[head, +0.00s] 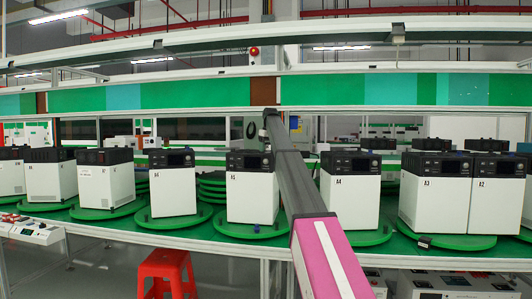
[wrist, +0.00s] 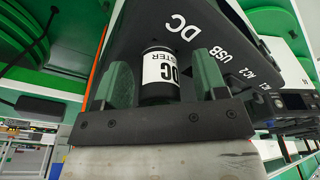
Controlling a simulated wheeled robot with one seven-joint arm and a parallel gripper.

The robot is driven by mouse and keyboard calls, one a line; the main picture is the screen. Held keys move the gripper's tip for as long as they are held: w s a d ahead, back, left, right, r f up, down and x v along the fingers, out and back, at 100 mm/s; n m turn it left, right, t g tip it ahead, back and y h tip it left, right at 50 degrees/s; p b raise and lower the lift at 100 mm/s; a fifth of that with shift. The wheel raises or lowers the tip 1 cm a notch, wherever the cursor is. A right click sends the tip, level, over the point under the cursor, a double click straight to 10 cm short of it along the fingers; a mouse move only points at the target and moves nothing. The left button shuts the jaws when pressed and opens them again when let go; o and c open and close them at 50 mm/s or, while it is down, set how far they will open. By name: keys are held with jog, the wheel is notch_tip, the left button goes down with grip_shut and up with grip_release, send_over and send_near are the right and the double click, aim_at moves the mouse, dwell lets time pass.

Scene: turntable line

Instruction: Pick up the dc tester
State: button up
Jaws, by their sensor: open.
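The DC tester (wrist: 159,66), a black cylinder with a white label reading "DC TESTER", shows in the wrist view. It stands out near the "DC" mark on the dark panel (wrist: 215,42) of a power unit. My gripper (wrist: 163,78) is open, with one green finger on each side of the tester. Its lower part is hidden behind the dark gripper bar. I cannot tell whether either finger touches it. In the head view my arm reaches up the middle, and I cannot make out the gripper or the tester there.
White power units with black tops, such as A5 (head: 251,196) and A3 (head: 433,200), stand on round green turntables (head: 172,219) along the line. A red stool (head: 166,270) stands in front. Grey-framed shelving with a green panel (head: 380,90) runs above the units.

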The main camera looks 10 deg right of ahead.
jog(key=shift+f, duration=0.1)
jog(key=c, duration=1.1)
